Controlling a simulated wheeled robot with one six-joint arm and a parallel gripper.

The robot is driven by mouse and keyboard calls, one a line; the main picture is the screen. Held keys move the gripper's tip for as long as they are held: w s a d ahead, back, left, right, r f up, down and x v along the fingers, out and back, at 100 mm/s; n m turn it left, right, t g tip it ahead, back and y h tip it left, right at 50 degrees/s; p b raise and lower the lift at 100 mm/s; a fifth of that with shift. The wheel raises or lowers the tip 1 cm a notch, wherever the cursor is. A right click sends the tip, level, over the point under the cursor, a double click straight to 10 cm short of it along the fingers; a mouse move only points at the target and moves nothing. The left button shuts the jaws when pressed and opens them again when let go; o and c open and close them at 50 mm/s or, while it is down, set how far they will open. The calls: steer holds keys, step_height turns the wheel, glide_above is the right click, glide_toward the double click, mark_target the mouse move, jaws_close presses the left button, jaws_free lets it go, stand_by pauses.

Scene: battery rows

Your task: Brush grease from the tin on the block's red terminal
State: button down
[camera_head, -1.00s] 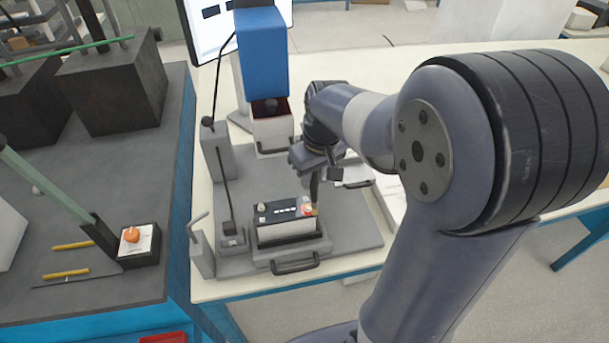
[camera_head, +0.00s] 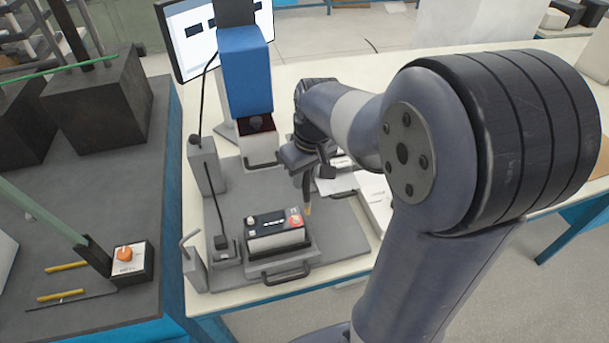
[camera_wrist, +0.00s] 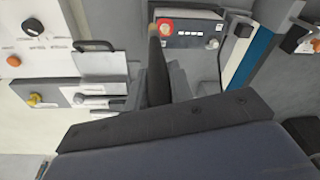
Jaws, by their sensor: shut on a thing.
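The block (camera_head: 276,238) has a black top and a light front, and stands in a grey holder on the bench. Its red terminal (camera_head: 296,220) is at the right end of the top, and a pale terminal is at the left end. In the wrist view the red terminal (camera_wrist: 165,26) shows just beyond the brush tip. My gripper (camera_head: 305,172) is shut on the brush (camera_wrist: 156,72), which is dark with a tan tip and points down. In the head view the tip is just right of and above the red terminal, apparently apart from it. I cannot make out the tin.
A blue press-like machine (camera_head: 245,72) stands behind the block. A grey post (camera_head: 204,165) and a small bracket are left of it. A handle (camera_head: 286,276) sticks out in front. A dark side table (camera_head: 105,190) with an orange-knobbed box (camera_head: 131,268) is at left.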

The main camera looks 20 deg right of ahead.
steer(key=shift+r+p, duration=0.45)
steer(key=shift+r, duration=0.5)
step_height(320, 180, up, 3)
steer(key=p, duration=0.2)
steer(key=shift+p, duration=0.3)
steer(key=shift+f, duration=0.1)
